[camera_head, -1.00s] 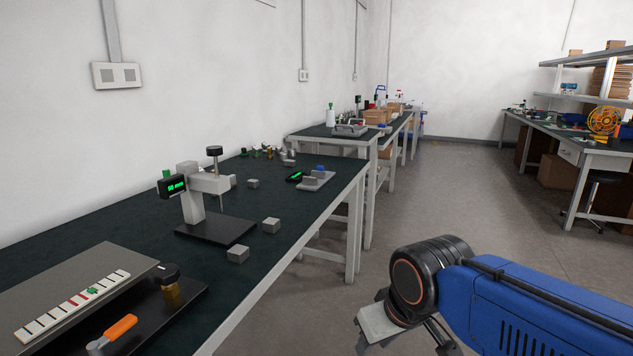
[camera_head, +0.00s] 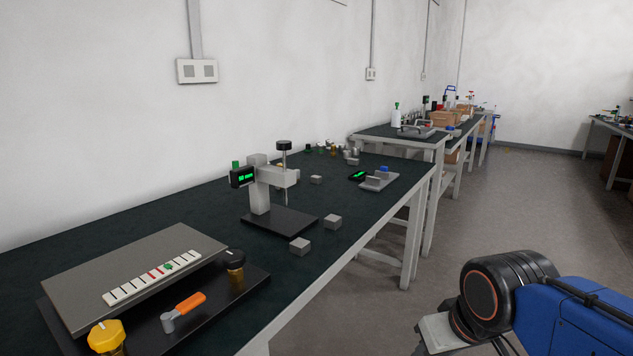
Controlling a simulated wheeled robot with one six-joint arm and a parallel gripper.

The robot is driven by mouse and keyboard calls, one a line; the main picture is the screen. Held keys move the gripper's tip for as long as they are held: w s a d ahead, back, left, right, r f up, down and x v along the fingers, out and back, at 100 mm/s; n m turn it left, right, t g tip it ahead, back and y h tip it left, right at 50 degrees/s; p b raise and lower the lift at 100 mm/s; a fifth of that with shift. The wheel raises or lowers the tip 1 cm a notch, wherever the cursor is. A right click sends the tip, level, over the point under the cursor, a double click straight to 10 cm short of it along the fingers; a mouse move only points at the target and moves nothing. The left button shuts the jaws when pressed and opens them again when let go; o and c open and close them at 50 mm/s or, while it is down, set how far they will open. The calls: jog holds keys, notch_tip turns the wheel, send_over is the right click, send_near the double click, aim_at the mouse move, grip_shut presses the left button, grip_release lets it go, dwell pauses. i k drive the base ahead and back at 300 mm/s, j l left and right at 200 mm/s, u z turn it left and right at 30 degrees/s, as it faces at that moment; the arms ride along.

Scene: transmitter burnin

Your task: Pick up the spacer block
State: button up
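Several small grey blocks lie on the dark top of the near bench (camera_head: 390,228). One grey block (camera_head: 300,246) is near the bench's front edge, and another grey block (camera_head: 333,222) is just behind it to the right. A smaller-looking grey block (camera_head: 316,180) sits farther back. I cannot tell which of them is the spacer block. My gripper (camera_head: 503,346) is at the bottom right, over the floor and apart from the bench. It is mostly cut off by the frame, and its fingers do not show clearly.
A gauge stand (camera_head: 262,200) with a green display stands left of the blocks. A fixture with an orange handle (camera_head: 190,303) and yellow knob (camera_head: 106,336) fills the bench's near left. A grey tray (camera_head: 380,182) lies farther back. The floor right of the bench is clear.

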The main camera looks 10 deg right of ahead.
aim_at(315, 179)
jog(key=i+l+u, duration=0.2)
jog(key=i+l, duration=0.65)
jog(key=l, duration=0.15)
